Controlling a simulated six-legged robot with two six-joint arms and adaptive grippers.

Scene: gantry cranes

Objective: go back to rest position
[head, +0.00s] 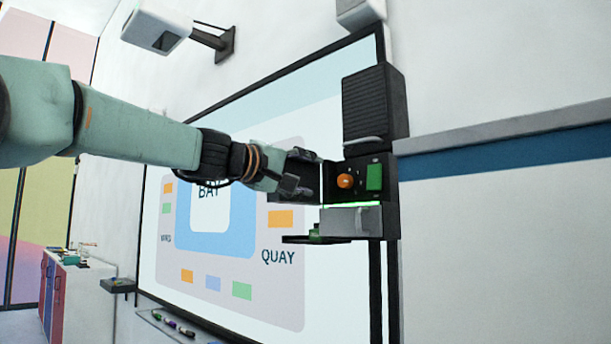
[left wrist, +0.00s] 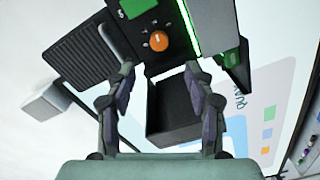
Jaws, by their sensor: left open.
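My left gripper (head: 305,185) reaches in from the left, in front of a black wall-mounted box (head: 375,110). It is open, and I see nothing held between its fingers. In the left wrist view the two fingers (left wrist: 160,85) stand well apart. An orange knob (head: 345,181) and a green panel (head: 374,177) are on the box's face, close to the gripper. The knob also shows in the left wrist view (left wrist: 158,42), beyond the fingertips. Whether a finger touches the box cannot be told. My right gripper is not in view.
A large wall screen (head: 240,290) with "BAY" and "QUAY" lies behind my arm. A small dark shelf (head: 310,239) juts out below the gripper. A grey-fronted compartment (head: 352,220) sits under the knob. A white wall device (head: 157,28) hangs above. A cabinet (head: 58,292) stands lower left.

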